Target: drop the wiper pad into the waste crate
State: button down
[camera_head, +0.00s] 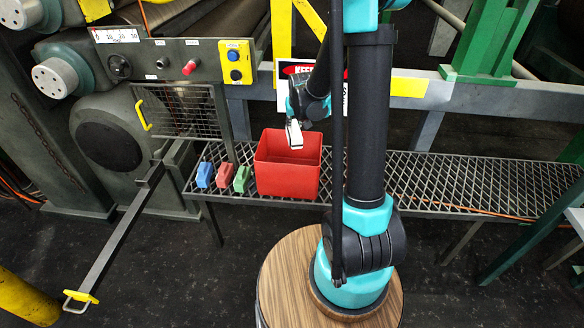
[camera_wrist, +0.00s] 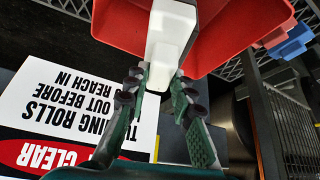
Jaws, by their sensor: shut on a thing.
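The wiper pad (camera_head: 295,134) is a white, slim block hanging from my gripper (camera_head: 293,122). In the wrist view the pad (camera_wrist: 168,45) sits between the two dark green fingers of my gripper (camera_wrist: 159,78), which are shut on it. The waste crate (camera_head: 286,180) is a red, open-topped box on a mesh bench. In the head view the pad's lower end overlaps the crate's opening near its back rim; its height above the rim is hard to judge. In the wrist view the crate (camera_wrist: 228,38) lies behind the pad.
Blue (camera_head: 204,174), red (camera_head: 224,175) and green (camera_head: 242,178) blocks stand left of the crate on the mesh bench (camera_head: 420,180). A warning sign (camera_head: 340,90) hangs behind my gripper on a grey rail. A wire guard (camera_head: 180,110) is at the left. The bench's right part is clear.

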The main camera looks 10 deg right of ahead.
jog(key=c, duration=1.2)
grip_release()
jog(key=shift+v, duration=6.05)
jog(key=shift+s, duration=0.1)
jog(key=shift+g, duration=0.9)
jog(key=s+d+f, duration=0.1)
jog(key=s+f, duration=0.2)
jog(key=s, duration=0.5)
jog(key=s+d+f, duration=0.1)
jog(key=s+f, duration=0.2)
jog(key=s, duration=0.5)
jog(key=s+d+f, duration=0.1)
jog(key=s+f, duration=0.2)
jog(key=s, duration=0.5)
jog(key=shift+f, duration=0.3)
